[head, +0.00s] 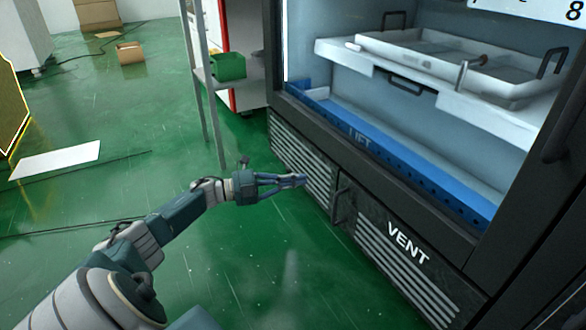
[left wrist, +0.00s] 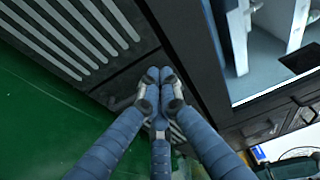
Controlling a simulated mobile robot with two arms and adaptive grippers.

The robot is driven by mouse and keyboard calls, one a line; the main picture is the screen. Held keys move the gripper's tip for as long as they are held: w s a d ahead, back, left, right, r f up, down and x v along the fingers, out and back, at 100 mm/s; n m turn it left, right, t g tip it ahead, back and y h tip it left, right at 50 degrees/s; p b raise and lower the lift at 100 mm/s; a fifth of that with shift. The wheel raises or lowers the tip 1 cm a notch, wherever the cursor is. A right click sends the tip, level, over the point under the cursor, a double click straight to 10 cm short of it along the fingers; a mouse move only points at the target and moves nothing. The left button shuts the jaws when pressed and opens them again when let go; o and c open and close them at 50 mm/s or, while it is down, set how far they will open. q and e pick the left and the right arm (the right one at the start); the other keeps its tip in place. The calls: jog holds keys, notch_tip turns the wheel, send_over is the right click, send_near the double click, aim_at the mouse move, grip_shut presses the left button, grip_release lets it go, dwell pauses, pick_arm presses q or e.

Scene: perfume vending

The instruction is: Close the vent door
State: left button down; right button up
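The vent door (head: 395,262) is the dark slatted panel marked VENT, low on the front of the machine. It looks about flush with the machine front; I cannot tell whether a small gap remains. A dark upright handle (head: 341,200) is at its left end. My left gripper (head: 302,180) is in front of the left slatted panel (head: 290,150), left of the handle. In the left wrist view its fingers (left wrist: 158,78) come together at the tips with nothing visible between them. I cannot tell whether they touch the panel. My right gripper is not in view.
A shelf with a green bin (head: 228,67) stands left of the machine.

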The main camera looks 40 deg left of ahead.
pick_arm(q)
jog(key=a+b, duration=0.5)
jog(key=a, duration=0.2)
jog(key=shift+w, duration=0.3)
jog(key=shift+s+a, duration=0.1)
jog(key=shift+a, duration=0.1)
